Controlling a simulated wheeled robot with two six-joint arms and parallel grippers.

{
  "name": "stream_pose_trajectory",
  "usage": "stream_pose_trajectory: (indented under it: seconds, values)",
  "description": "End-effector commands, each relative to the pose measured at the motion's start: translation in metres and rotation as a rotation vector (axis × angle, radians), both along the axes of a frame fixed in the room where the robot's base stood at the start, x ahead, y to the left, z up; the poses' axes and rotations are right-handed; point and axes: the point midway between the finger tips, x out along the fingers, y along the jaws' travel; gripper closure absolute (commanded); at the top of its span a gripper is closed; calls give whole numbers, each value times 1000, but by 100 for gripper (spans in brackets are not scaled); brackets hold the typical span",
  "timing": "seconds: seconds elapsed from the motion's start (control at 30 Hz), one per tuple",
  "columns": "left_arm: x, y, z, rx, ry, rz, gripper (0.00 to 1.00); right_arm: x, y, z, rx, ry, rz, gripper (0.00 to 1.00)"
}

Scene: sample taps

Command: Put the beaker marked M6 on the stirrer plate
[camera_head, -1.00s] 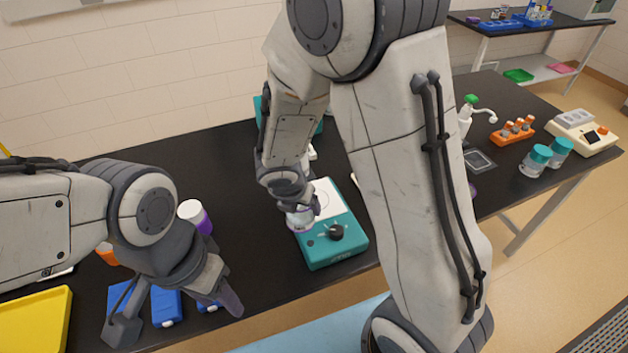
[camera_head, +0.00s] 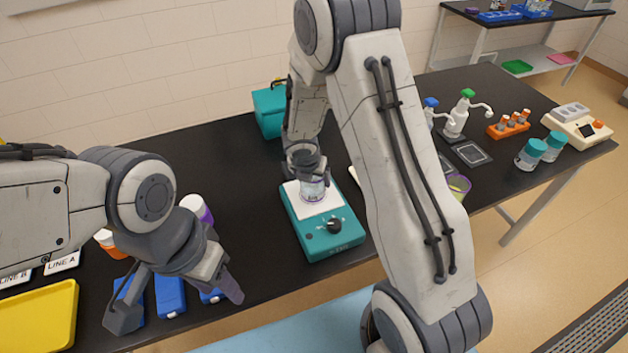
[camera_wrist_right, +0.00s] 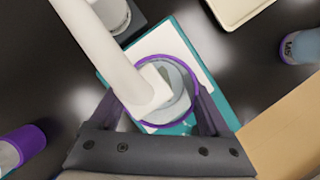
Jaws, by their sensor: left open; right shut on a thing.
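The stirrer plate (camera_head: 318,242) is a teal box with a white top and a dark knob, on the black bench. My right gripper (camera_head: 308,165) is shut on a clear beaker (camera_head: 314,190) over the white top. I cannot tell whether its base touches the top. In the right wrist view, the beaker's purple rim (camera_wrist_right: 141,121) sits between the fingers of my right gripper (camera_wrist_right: 165,115). A white rod-like part (camera_wrist_right: 112,55) crosses over the rim. No mark is readable on the held beaker. My left gripper (camera_head: 178,303) is open and empty at the bench's front left.
Blue blocks (camera_head: 169,296) and a yellow tray (camera_head: 38,318) lie at the front left. A purple-banded container (camera_head: 195,208) stands behind my left gripper. A teal box (camera_head: 270,112) stands behind the stirrer. A yellowish beaker (camera_head: 459,186) and pump bottles (camera_head: 457,115) stand to the right.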

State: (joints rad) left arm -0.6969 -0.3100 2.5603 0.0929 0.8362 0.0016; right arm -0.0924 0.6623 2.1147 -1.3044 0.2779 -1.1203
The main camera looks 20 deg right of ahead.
Motion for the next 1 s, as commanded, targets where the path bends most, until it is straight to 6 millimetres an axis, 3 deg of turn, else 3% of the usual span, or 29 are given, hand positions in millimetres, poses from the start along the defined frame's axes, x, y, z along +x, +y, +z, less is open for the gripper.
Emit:
stream_pose_trajectory:
  seconds: [0.4,0.43,0.47,0.5,0.77,0.87,1.0]
  values:
    - [0,0,-5,0,0,0,50,0,0,-6,0,-1,0,82]
    - [0,0,-5,0,0,0,50,0,0,-6,0,-1,0,16]
    - [0,0,-4,0,0,0,50,0,0,-4,0,-1,0,4]
    - [0,0,-4,0,0,0,50,0,0,-4,0,-1,0,0]
    - [0,0,-1,0,0,0,50,0,0,-2,-1,-1,0,0]
    - [0,0,4,0,0,0,50,-1,2,8,0,-3,0,0]
    - [0,0,15,0,0,0,50,-9,8,34,0,-5,1,0]
